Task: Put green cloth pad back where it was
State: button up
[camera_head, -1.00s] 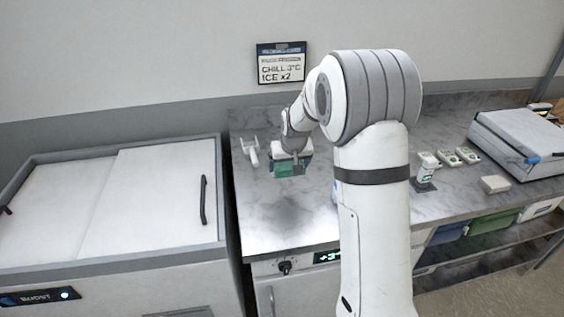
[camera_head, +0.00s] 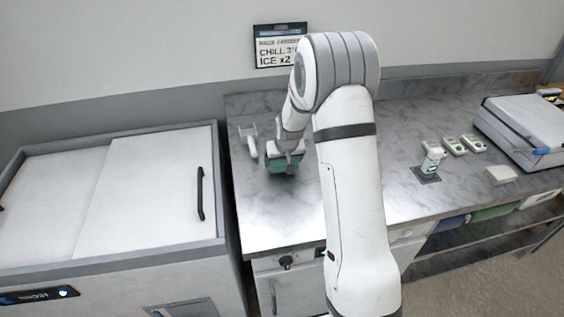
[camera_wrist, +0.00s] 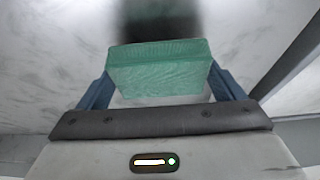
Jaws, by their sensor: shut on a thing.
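The green cloth pad (camera_wrist: 158,68) is a soft-looking rectangular block between the two blue fingers of my gripper (camera_wrist: 160,90) in the wrist view. My gripper is shut on it. In the head view the pad (camera_head: 283,165) hangs below my gripper (camera_head: 285,155), over the left part of the grey marble counter (camera_head: 285,216). A dark shadow lies on the counter beyond the pad in the wrist view. I cannot tell whether the pad touches the counter.
A white tool (camera_head: 251,143) lies just left of the pad. A white chest freezer (camera_head: 130,190) stands left of the counter. A white scanner on a dark stand (camera_head: 430,163), several small devices (camera_head: 455,146) and a lidded box (camera_head: 520,125) are at the right. The counter's front left is clear.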

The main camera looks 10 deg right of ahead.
jog(key=shift+w+f, duration=0.1)
jog(key=shift+f, duration=0.85)
jog(key=o, duration=0.8)
